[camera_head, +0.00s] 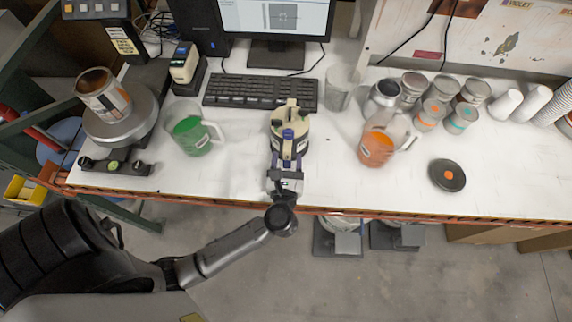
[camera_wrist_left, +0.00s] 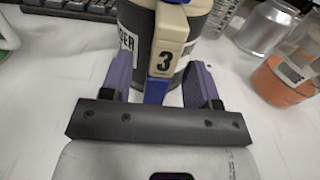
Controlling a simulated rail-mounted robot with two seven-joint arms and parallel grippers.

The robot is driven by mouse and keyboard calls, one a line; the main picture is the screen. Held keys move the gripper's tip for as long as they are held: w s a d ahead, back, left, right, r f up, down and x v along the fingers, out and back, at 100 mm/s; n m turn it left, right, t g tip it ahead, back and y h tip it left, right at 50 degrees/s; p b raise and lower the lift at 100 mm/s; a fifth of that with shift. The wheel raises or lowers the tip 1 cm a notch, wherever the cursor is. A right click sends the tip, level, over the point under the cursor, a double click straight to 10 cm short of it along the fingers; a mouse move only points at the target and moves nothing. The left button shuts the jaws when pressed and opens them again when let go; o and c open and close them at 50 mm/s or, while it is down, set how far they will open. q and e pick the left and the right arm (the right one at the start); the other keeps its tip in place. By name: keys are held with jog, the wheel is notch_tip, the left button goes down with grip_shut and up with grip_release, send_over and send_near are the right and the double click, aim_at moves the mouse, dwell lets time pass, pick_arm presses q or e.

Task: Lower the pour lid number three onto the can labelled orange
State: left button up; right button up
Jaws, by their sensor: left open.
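The beige pour lid with a black 3 on its handle (camera_wrist_left: 170,50) stands close in front of the left wrist camera. It sits at the top of a dark can with a white label (camera_wrist_left: 130,38), of which only the ending "ER" reads. In the head view, the lid (camera_head: 291,112) is at the table's middle. My left gripper (camera_head: 287,160) is open, its purple fingers on either side of the lid's lower handle; contact cannot be told. I cannot read "orange" on any can. Small cans with orange marks (camera_head: 431,112) stand at right. My right gripper is not in view.
A jug of orange liquid (camera_head: 376,149) stands right of the lid, a jug of green (camera_head: 190,135) left. A black disc with an orange dot (camera_head: 447,175) lies at right. A keyboard (camera_head: 260,93) is behind the lid. The front table strip is mostly clear.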

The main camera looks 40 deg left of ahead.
aim_at(288, 137)
pick_arm(q)
jog(key=shift+w+a, duration=0.15)
jog(key=shift+w, duration=0.05)
grip_shut()
jog(key=c, duration=0.7)
grip_release()
jog(key=c, duration=0.3)
jog(key=shift+r+p, duration=0.4)
jog(key=shift+r, duration=0.15)
jog(key=shift+r, duration=0.15)
notch_tip(288, 137, up, 5)
jog(key=p, duration=0.5)
jog(key=shift+r, duration=0.15)
